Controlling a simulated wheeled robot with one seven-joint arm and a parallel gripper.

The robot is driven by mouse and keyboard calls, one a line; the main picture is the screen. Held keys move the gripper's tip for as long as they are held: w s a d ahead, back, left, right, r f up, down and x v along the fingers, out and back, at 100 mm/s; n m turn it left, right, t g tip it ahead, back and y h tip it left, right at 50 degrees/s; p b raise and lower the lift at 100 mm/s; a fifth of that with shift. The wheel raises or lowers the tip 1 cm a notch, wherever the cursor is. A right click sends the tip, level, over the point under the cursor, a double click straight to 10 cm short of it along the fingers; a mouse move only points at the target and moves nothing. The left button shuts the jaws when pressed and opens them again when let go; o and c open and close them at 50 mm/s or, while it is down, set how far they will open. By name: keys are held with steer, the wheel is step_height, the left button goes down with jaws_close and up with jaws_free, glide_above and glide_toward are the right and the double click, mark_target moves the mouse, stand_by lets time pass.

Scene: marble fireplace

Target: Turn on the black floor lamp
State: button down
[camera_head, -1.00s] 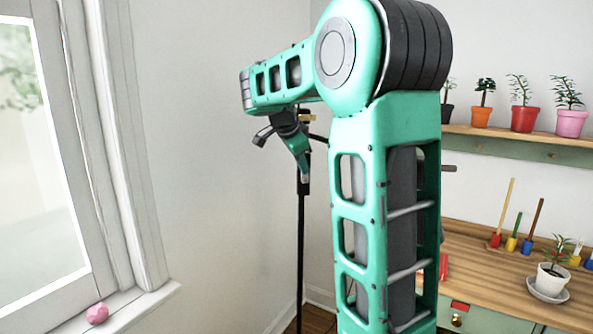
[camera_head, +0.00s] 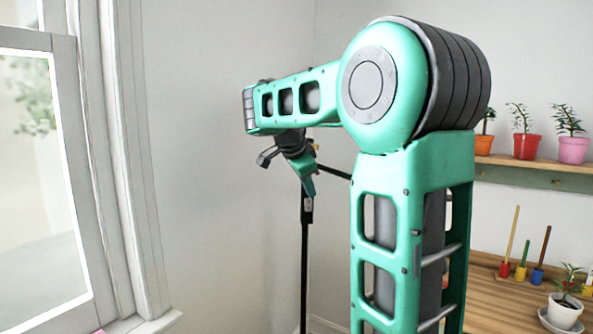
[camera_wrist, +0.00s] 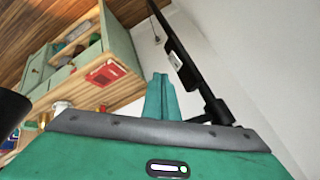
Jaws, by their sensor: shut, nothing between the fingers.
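The black floor lamp's thin pole (camera_head: 304,265) stands upright in the corner in the head view. My gripper (camera_head: 309,192) hangs from the far end of my arm and overlaps the upper pole in that view. In the wrist view the pole (camera_wrist: 191,73) runs at a slant just right of my gripper (camera_wrist: 161,78). The teal fingers are together and empty. A thicker black box with a pale label (camera_wrist: 176,60) sits on the pole, with a visible gap between it and the fingertips. My arm hides the lamp's top, and its base is out of view.
A window (camera_head: 40,190) with a white frame is at the left. At the right, a wooden desk (camera_head: 492,305) holds a potted plant (camera_head: 565,308), below a shelf (camera_head: 545,169) with several potted plants. Bare wall lies behind the lamp.

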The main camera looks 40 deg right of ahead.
steer(key=w+v, duration=0.1)
steer(key=v, duration=0.7)
steer(key=shift+w+d+r, duration=0.2)
steer(key=shift+w+r, duration=0.1)
steer(key=shift+r, duration=0.1)
steer(key=s+a+f+n+y, duration=0.2)
steer(key=s+a+f+n, duration=0.2)
steer(key=s+f, duration=0.5)
steer(key=s+a+f+n+g+y, duration=0.1)
steer(key=s+a+f+n+y, duration=0.1)
steer(key=s+a+f+n, duration=0.3)
steer(key=s+a+f+n+g+y, duration=0.1)
steer(key=s+a+f+n+y, duration=0.2)
steer(key=s+f, duration=1)
steer(key=a+f+n, duration=0.1)
steer(key=a+n, duration=0.1)
steer(key=n, duration=0.1)
steer(key=shift+s+f+n, duration=0.25)
steer(key=shift+f+n, duration=0.1)
steer(key=shift+n, duration=0.05)
steer(key=shift+s, duration=0.1)
